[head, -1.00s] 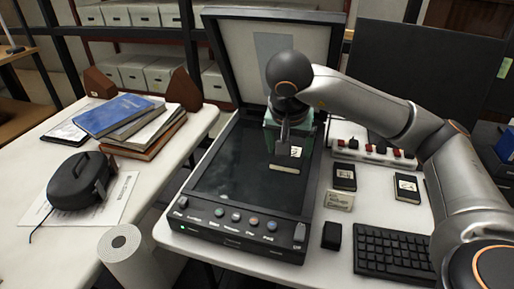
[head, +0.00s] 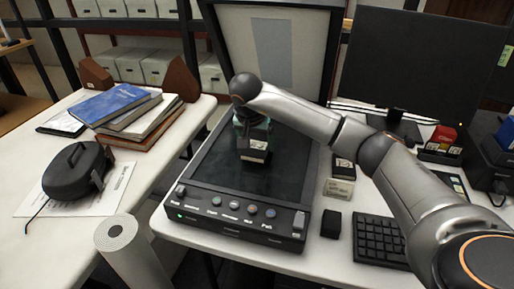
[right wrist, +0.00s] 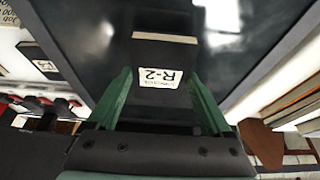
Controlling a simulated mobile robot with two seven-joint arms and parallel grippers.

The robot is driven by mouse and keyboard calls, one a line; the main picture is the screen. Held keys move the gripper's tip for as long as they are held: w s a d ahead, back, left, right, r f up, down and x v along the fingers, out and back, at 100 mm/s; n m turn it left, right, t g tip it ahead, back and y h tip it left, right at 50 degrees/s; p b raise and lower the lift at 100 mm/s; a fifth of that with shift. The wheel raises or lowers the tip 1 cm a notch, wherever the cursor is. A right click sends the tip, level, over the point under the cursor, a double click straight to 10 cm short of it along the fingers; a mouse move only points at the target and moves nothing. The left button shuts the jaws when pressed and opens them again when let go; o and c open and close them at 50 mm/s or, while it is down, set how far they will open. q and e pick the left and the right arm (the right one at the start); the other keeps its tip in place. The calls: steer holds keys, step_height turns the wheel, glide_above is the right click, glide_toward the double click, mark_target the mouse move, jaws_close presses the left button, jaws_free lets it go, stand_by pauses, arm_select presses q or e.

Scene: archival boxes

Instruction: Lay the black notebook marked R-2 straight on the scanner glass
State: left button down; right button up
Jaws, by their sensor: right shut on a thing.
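The black notebook marked R-2 (head: 255,156) is in my right gripper (head: 253,138). Its white R-2 label (right wrist: 158,62) faces up in the right wrist view, between the two green fingers of that gripper (right wrist: 157,98). The fingers are shut on its sides. The notebook is over the scanner glass (head: 215,165), toward the middle; I cannot tell whether it touches the glass. Its edges look roughly in line with the scanner. The scanner lid (head: 240,55) stands open behind. My left gripper is not in view.
Another black notebook (head: 343,166), a small sign (head: 339,189), a black block (head: 331,223) and a keyboard (head: 378,240) lie right of the scanner. A monitor (head: 430,65) stands behind. Books (head: 110,103) and a black case (head: 75,172) are on the left table.

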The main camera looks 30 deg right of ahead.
steer(key=shift+f, duration=0.85)
steer(key=shift+f, duration=0.1)
steer(key=o, duration=1.2)
steer(key=p+v, duration=0.1)
steer(key=v, duration=0.9)
steer(key=shift+r, duration=0.35)
steer(key=shift+v, duration=0.8)
steer(key=shift+s+f, duration=0.15)
